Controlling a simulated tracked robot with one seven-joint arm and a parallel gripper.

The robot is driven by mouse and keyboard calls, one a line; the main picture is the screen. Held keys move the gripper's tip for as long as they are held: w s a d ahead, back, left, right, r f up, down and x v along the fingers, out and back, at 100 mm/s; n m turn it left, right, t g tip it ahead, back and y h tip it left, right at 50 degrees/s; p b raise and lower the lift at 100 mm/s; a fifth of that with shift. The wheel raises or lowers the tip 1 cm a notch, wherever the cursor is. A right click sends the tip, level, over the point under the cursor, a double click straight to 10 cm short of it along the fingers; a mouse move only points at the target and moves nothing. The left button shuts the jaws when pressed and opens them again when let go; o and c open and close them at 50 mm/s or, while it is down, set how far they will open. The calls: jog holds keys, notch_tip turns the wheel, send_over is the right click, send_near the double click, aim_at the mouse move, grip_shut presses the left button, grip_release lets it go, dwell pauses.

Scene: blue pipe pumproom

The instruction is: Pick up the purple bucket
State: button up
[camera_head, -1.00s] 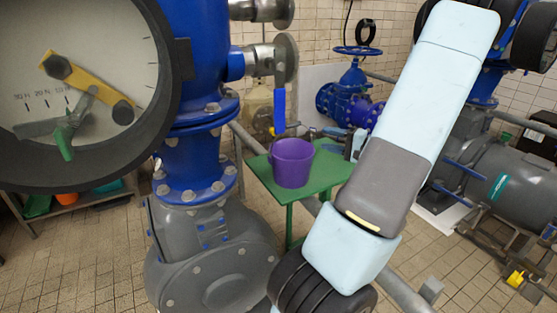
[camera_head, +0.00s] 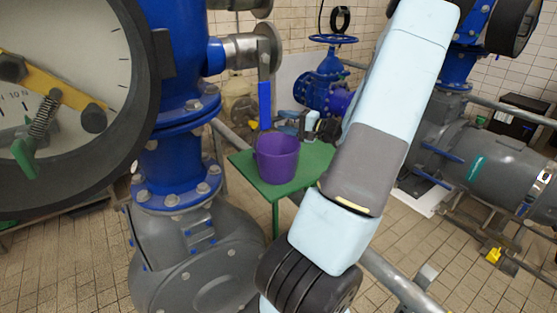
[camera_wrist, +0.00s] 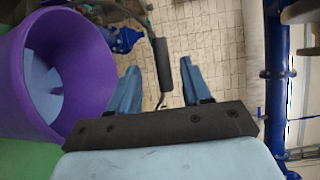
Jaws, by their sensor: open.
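The purple bucket (camera_head: 276,158) stands upright on a small green table (camera_head: 256,180) in the head view, beside the blue and grey pipework. In the wrist view the bucket (camera_wrist: 52,72) fills the left side, with its open mouth facing the camera and something light blue inside. My gripper (camera_wrist: 158,80) is open, its two blue fingers apart with nothing held between them. The bucket is to the left of the fingers in that view, not between them.
A large gauge (camera_head: 70,90) and a blue pipe with a grey valve body (camera_head: 195,255) stand left of the table. A grey motor (camera_head: 485,165) stands at right.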

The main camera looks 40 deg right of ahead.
aim_at(273, 119)
jog(key=x, duration=0.5)
jog(key=shift+r, duration=0.15)
grip_shut()
dwell(0.4)
dwell(1.0)
